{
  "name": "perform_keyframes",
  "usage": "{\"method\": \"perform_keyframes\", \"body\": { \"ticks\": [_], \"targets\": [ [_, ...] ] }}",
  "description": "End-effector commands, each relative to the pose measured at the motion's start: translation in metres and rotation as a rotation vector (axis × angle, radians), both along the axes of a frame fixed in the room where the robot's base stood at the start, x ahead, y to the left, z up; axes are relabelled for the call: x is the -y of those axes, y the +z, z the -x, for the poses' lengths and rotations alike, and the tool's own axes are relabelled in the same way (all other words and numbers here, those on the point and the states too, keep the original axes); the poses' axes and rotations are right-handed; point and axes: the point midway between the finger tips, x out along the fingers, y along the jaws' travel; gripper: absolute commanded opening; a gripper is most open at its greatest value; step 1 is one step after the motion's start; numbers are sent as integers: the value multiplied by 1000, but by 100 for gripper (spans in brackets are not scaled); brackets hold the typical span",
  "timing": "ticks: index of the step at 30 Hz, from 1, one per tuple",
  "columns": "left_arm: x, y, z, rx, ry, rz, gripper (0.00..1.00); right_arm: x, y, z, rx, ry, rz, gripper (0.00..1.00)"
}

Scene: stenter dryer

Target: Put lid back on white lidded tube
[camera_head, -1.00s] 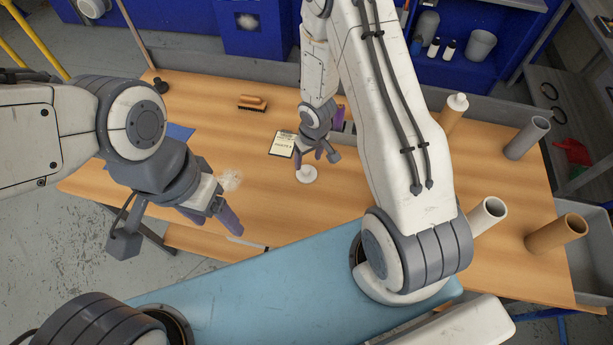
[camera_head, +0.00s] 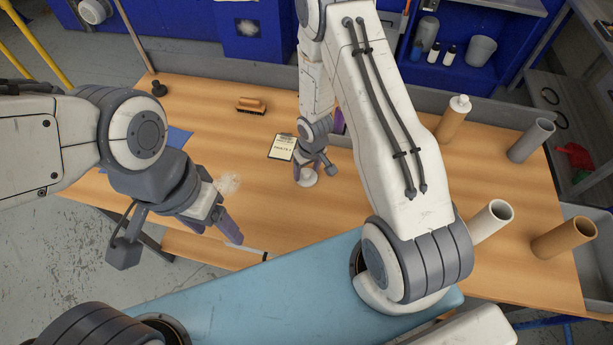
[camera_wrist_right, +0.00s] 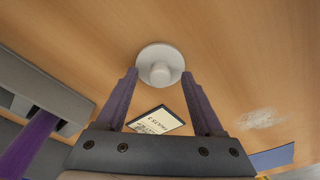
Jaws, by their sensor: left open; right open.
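A white round lid (camera_head: 307,178) with a knob lies on the wooden table, partly hidden by my right gripper (camera_head: 314,168). In the right wrist view the lid (camera_wrist_right: 160,55) lies just ahead of the open fingertips (camera_wrist_right: 160,74), its knob centred between them. I cannot tell whether the fingers touch it. The white tube (camera_head: 490,222) stands upright at the right, its top open. My left gripper (camera_head: 215,229) is open and empty above the table's front left.
A tan tube with a white top (camera_head: 452,122), a grey tube (camera_head: 530,142) and an open tan tube (camera_head: 562,238) stand at the right. A small clipboard (camera_head: 281,147) and a brush (camera_head: 251,106) lie behind. My right arm crosses the table's middle.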

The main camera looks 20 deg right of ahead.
Motion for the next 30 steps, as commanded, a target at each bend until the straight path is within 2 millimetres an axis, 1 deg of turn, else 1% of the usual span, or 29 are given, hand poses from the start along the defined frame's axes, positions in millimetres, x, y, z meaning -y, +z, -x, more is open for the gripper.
{"method": "perform_keyframes", "body": {
  "ticks": [3,5,6,8,9,17,20,23,26,29,30],
  "targets": [
    [0,0,0,0,0,0,69,0,0,0,0,0,0,69],
    [0,0,0,0,0,0,69,0,0,0,0,0,0,46],
    [0,0,0,0,0,0,69,0,0,0,0,0,0,31],
    [0,0,0,0,0,0,69,0,0,0,0,0,0,8],
    [0,0,0,0,0,0,69,0,0,0,0,0,0,0],
    [0,0,0,0,0,0,69,0,1,0,0,0,0,0],
    [0,2,0,0,0,0,69,0,4,0,0,0,0,0],
    [0,6,0,0,-1,0,69,0,12,0,0,0,0,0],
    [0,13,0,0,-2,0,69,0,26,0,2,1,1,0],
    [0,29,0,0,-4,0,69,0,46,0,2,1,0,0],
    [0,32,0,0,-5,0,69,4,51,1,0,-3,1,0]
  ]
}}
